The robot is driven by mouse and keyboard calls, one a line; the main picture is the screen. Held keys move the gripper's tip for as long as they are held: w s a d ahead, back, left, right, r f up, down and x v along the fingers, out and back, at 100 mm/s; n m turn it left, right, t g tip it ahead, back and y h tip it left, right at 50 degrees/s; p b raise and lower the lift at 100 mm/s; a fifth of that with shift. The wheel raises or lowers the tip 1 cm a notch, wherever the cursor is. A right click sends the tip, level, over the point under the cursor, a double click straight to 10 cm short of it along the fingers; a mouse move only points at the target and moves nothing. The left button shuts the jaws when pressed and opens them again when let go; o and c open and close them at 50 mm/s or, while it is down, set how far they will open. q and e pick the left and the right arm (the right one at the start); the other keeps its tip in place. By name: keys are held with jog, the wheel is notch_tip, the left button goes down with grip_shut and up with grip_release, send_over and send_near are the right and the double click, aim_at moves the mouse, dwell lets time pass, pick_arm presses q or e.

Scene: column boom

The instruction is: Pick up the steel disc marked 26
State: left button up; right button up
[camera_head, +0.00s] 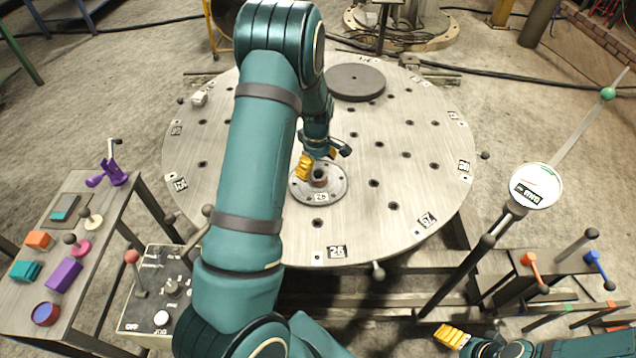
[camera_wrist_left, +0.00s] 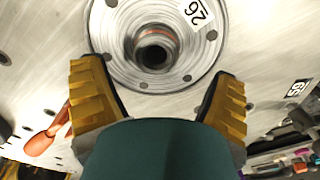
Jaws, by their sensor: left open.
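The steel disc marked 26 (camera_head: 336,188) lies flat on the large round steel table (camera_head: 420,190). It has a raised hub with a central hole and small holes around its flange. My left gripper (camera_head: 319,162) is just above the hub in the head view, partly covering it. In the left wrist view the disc (camera_wrist_left: 193,62) sits ahead of my open yellow fingers (camera_wrist_left: 158,92), with nothing between them; its 26 label faces up. My right gripper (camera_head: 452,338) is low at the right, away from the disc; its opening is unclear.
A dark round plate (camera_head: 355,82) lies at the table's far side. Numbered tags, holes and rim knobs mark the table. A side bench (camera_head: 83,206) with coloured parts and a control box (camera_head: 163,290) stand at the left. A round gauge on a post (camera_head: 535,186) rises at the right.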

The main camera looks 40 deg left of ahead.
aim_at(319, 176)
pick_arm(q)
jog(key=f, duration=0.1)
jog(key=f+b, duration=0.1)
jog(key=f, duration=0.3)
jog(key=shift+w+f+b, duration=0.15)
jog(key=shift+w+b, duration=0.1)
jog(key=shift+b, duration=0.1)
jog(key=c, duration=1.4)
jog(key=shift+r, duration=0.2)
